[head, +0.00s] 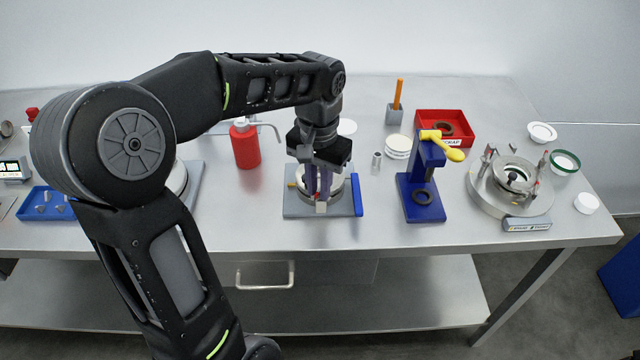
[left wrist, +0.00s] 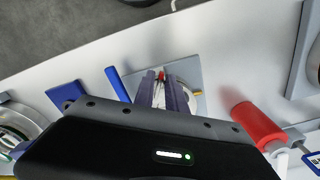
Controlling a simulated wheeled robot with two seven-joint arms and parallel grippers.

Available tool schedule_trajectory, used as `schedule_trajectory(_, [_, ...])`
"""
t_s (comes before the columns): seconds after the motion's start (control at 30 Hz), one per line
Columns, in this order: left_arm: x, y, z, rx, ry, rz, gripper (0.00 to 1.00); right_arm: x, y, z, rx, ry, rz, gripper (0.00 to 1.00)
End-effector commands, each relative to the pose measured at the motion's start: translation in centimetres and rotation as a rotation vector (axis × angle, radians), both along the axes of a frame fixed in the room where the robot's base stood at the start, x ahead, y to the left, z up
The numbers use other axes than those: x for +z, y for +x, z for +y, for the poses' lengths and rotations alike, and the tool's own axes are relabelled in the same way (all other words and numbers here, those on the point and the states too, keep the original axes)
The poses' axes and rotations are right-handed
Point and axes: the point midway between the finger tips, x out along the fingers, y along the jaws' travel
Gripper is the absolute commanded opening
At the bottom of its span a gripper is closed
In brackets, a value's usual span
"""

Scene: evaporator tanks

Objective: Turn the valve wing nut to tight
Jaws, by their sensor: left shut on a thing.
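My left gripper (head: 321,196) reaches straight down over a valve fixture on a grey base plate (head: 293,208). Its purple-grey fingers are shut on the valve wing nut, which is mostly hidden between them. A pale round body shows around the fingers, with a small yellow part at its left and a blue bar (head: 358,195) along the plate's right edge. In the left wrist view, the fingers (left wrist: 166,97) point down at the fixture, and a small red part (left wrist: 161,75) shows beyond their tips. The nut's angle cannot be told. My right gripper is not in view.
A red bottle (head: 245,145) with a bent spout stands left of the fixture. A small metal cylinder (head: 376,163) and a blue stand (head: 421,185) with a yellow handle are to the right. Further right are a red bin (head: 460,121) and a round metal fixture (head: 482,193).

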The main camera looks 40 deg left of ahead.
Motion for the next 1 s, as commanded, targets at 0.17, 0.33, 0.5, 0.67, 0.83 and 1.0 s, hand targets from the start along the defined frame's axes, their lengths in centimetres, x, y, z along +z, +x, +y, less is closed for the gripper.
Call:
schedule_trajectory(0.17, [0.2, 0.1, 0.2, -0.166, 0.001, -0.004, 0.0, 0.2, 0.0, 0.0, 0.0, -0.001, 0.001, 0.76])
schedule_trajectory(0.33, [0.2, 0.1, 0.3, -0.327, 0.002, -0.005, 0.0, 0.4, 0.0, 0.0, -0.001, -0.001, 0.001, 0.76])
schedule_trajectory(0.5, [0.2, 0.2, 0.5, -0.489, 0.002, -0.005, 0.0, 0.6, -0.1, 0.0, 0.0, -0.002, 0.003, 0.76])
schedule_trajectory(0.67, [0.2, 0.2, 0.6, -0.64, 0.002, -0.004, 0.0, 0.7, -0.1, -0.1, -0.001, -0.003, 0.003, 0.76])
schedule_trajectory(0.83, [0.2, 0.3, 0.7, -0.802, 0.003, -0.004, 0.0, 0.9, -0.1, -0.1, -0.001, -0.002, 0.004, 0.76])
schedule_trajectory(1.0, [0.2, 0.5, 0.9, -0.964, 0.003, -0.005, 0.0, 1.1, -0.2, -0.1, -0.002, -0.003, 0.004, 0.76])
